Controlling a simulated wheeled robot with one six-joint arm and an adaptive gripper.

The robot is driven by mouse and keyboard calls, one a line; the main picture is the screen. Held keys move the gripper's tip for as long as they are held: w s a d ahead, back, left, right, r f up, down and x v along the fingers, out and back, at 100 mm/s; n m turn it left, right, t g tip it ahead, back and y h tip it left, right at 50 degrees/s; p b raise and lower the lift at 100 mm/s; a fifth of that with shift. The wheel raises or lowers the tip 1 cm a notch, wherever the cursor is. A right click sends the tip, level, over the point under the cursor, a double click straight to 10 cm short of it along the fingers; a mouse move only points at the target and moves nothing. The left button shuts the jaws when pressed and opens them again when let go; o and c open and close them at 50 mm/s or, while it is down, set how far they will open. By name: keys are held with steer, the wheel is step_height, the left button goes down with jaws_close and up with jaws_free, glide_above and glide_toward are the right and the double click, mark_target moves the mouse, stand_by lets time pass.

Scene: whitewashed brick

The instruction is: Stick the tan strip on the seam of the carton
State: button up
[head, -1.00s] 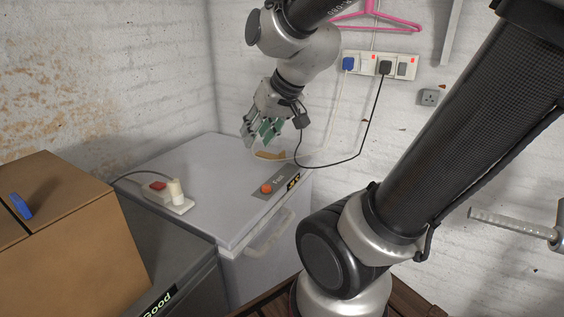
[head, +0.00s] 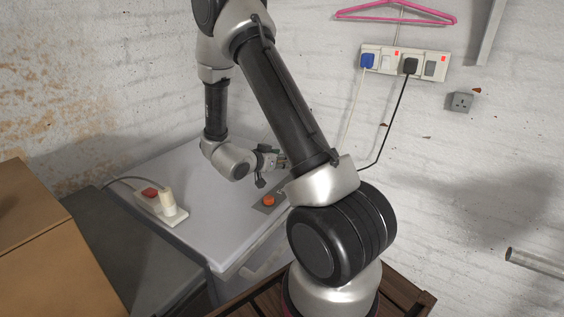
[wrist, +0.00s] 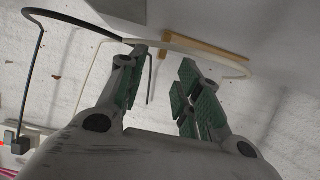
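The tan strip (wrist: 190,50) shows in the wrist view, lying on a pale grey surface just beyond my fingertips. In the head view my arm hides it. My gripper (wrist: 163,60) is open and empty, with its green-padded fingers apart on either side of a gap below the strip. In the head view my gripper (head: 277,160) is low over the white chest's lid, partly hidden behind my arm. The brown carton (head: 72,258) is at the left edge of the head view, cut off, with part of its dark seam (head: 25,240) showing on top.
A pale cable (wrist: 205,60) loops across the strip in the wrist view. A wall socket strip (head: 403,63) has a black cable hanging from it.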

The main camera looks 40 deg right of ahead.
steer(key=x, duration=0.6)
steer(key=shift+f, duration=0.1)
jaws_close()
